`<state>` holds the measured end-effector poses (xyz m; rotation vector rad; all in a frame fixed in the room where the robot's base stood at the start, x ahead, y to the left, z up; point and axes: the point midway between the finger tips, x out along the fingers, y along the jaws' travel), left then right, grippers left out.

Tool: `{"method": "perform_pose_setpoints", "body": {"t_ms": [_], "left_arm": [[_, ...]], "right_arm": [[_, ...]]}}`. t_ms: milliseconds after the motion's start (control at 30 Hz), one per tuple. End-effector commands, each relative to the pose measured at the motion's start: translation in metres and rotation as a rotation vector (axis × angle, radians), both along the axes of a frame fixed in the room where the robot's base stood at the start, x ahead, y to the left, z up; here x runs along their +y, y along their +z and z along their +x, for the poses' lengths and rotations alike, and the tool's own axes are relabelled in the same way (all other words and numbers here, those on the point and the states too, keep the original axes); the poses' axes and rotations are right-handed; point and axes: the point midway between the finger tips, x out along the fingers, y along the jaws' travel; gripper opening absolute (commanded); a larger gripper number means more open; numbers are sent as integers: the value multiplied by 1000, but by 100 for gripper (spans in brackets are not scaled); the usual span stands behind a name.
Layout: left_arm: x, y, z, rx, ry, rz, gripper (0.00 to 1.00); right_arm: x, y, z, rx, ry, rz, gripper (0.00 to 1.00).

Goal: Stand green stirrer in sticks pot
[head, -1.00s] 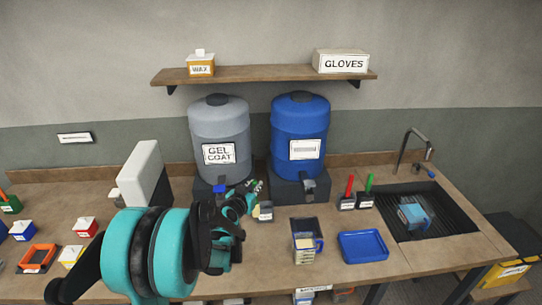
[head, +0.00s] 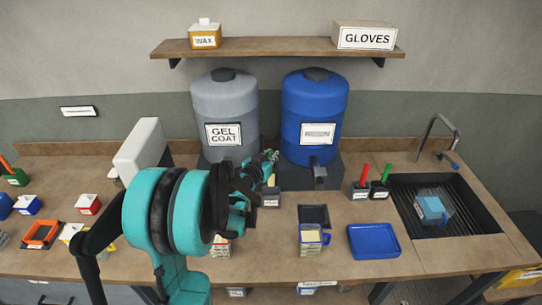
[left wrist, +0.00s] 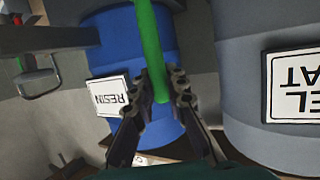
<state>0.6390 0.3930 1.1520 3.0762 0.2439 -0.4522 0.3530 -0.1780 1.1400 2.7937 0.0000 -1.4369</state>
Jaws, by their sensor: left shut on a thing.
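My left gripper (head: 268,162) is shut on a green stirrer (left wrist: 150,45), a long smooth rod that runs up between the fingertips in the left wrist view, where the gripper (left wrist: 163,88) also shows. In the head view the gripper is in front of the gap between the two drums, and the stirrer is too small to make out clearly. Below it on the bench stands a small dark pot (head: 270,199) with a pale label and pale contents. It may be the sticks pot, but its label is too small to read. My right gripper is not in view.
A grey gel coat drum (head: 226,105) and a blue resin drum (head: 313,110) stand behind. Small holders with red (head: 363,175) and green (head: 384,174) handles are to the right, near a blue tray (head: 374,241) and the sink (head: 470,213). My arm hides some bench.

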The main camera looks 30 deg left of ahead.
Motion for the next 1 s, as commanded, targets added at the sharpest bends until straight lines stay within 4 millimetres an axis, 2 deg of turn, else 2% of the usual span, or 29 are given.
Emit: {"method": "perform_pose_setpoints", "body": {"t_ms": [1000], "left_arm": [[0, -86, 0, 0, 0, 0, 0]], "right_arm": [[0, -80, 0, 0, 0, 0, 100]]}}
